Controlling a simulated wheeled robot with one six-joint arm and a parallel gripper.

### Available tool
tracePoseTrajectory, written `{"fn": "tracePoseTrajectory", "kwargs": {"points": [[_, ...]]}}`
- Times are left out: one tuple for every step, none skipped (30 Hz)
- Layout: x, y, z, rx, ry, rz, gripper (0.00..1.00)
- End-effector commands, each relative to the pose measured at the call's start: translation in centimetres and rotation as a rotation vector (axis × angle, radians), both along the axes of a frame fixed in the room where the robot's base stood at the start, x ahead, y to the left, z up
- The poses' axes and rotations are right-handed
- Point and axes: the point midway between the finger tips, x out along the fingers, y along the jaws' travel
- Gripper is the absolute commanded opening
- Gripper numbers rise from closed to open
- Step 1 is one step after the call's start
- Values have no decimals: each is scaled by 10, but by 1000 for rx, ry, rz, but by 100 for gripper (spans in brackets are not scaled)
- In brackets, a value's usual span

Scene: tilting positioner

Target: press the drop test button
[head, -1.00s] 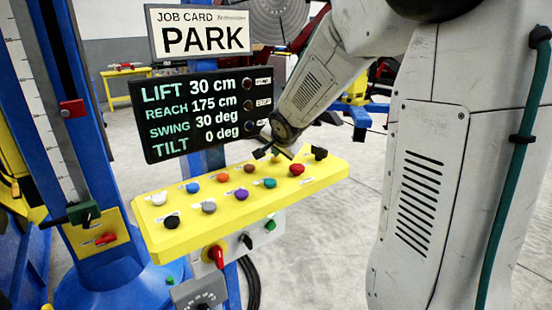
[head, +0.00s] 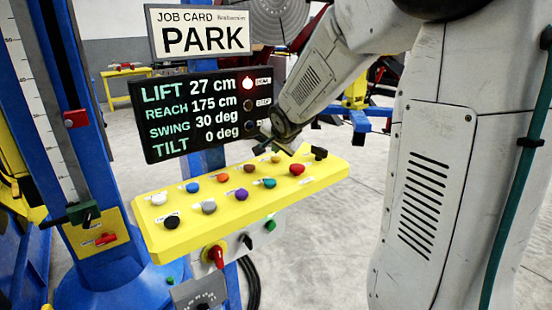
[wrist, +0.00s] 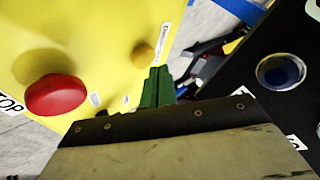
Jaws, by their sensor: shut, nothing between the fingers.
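The yellow button panel (head: 195,238) carries several coloured buttons, including white, blue, orange, brown, black, grey, purple, teal and red. Their labels are too small to read in the head view, so I cannot tell which is the drop test button. My gripper (head: 280,148) is above the panel's far right part. In the wrist view its green fingers (wrist: 157,88) are shut and empty, close to a yellow button (wrist: 143,55). A large red button (wrist: 56,94) with a partly cut label ending in "TOP" is to their left.
The display (head: 195,115) reads LIFT 27 cm, REACH 175 cm, SWING 30 deg, TILT 0 deg; its top lamp (head: 248,82) glows red. The job card (head: 202,33) above says PARK. A red-handled switch (head: 216,256) is below the panel. A blue column (head: 55,100) stands left.

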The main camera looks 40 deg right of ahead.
Motion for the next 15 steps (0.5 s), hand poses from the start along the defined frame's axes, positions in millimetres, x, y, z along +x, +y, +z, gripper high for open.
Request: {"fn": "tracePoseTrajectory", "kwargs": {"points": [[0,0,1,0,0,0,0],[0,0,2,0,1,1,0],[0,0,2,1,0,1,0],[0,0,2,1,0,1,0],[0,0,2,1,0,1,0],[0,0,2,1,0,1,0],[0,0,2,1,0,1,0],[0,0,2,1,0,1,0],[0,0,2,1,0,1,0],[0,0,2,1,0,1,0],[0,0,3,1,0,1,0],[0,0,4,0,-1,1,0],[0,0,5,1,-1,0,0],[0,0,7,-1,-1,0,0],[0,0,11,-1,-2,-1,0]]}}
